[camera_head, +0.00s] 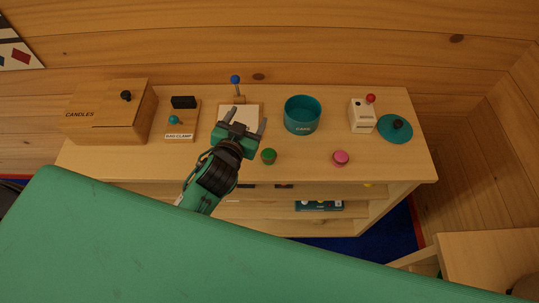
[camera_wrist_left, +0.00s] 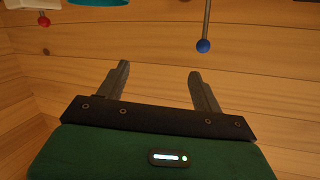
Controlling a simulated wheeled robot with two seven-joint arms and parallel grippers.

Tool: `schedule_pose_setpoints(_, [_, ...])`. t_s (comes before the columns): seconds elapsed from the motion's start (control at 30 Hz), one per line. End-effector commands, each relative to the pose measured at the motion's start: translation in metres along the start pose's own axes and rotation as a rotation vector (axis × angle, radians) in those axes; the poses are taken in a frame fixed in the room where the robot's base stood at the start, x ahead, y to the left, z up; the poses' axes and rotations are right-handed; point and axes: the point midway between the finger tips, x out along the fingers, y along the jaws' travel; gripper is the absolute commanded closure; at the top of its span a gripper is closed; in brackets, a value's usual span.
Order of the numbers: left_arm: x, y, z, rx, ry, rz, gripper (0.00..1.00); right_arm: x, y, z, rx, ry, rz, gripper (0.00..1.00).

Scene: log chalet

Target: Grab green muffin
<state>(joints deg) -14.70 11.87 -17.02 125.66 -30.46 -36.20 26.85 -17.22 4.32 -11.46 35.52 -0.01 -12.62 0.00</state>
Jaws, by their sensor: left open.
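The green muffin (camera_head: 269,156) sits upright near the front edge of the wooden shelf top (camera_head: 305,160), right of my left gripper. My left gripper (camera_head: 242,121) is open and empty, over the white box with the blue-knobbed lever in the head view. In the left wrist view its two dark fingers (camera_wrist_left: 155,88) stand apart with only the log wall behind them. The green muffin does not show in the left wrist view. My right gripper is not in view.
A pink muffin (camera_head: 341,158) sits farther right. Behind stand a teal CAKE tin (camera_head: 302,115), a white box with a red knob (camera_head: 361,116) and a teal lid (camera_head: 394,129). Left are a clamp board (camera_head: 181,120) and a CANDLES box (camera_head: 110,112). The blue knob (camera_head: 235,79) rises behind my gripper.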

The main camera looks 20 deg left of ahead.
Motion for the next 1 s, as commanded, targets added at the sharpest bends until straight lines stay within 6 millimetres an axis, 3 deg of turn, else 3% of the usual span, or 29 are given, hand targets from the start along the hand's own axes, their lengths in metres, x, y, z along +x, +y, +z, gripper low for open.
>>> schedule_pose_setpoints(0.03, [0.007, 0.008, -0.031, 0.014, 0.119, 0.028, 0.33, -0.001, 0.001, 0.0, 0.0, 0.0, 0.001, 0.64])
schedule_pose_setpoints(0.2, [0.006, 0.047, -0.116, 0.07, 0.484, 0.189, 0.33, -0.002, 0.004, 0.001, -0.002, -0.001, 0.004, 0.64])
schedule_pose_setpoints(0.3, [-0.005, 0.078, -0.154, 0.127, 0.664, 0.327, 0.33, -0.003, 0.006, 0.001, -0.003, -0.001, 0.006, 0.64])
schedule_pose_setpoints(0.47, [-0.034, 0.132, -0.186, 0.259, 0.877, 0.602, 0.33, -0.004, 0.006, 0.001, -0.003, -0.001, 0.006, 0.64])
schedule_pose_setpoints(0.6, [-0.06, 0.175, -0.185, 0.421, 0.967, 0.875, 0.33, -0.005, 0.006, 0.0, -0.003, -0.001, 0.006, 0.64])
schedule_pose_setpoints(0.77, [-0.078, 0.209, -0.154, 0.654, 0.937, 1.189, 0.33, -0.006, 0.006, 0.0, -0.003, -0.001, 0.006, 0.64])
schedule_pose_setpoints(0.9, [-0.08, 0.216, -0.112, 0.891, 0.785, 1.426, 0.33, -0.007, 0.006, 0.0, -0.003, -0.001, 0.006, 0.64])
schedule_pose_setpoints(1.0, [-0.072, 0.207, -0.08, 1.066, 0.602, 1.554, 0.33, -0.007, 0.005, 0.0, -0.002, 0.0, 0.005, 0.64])
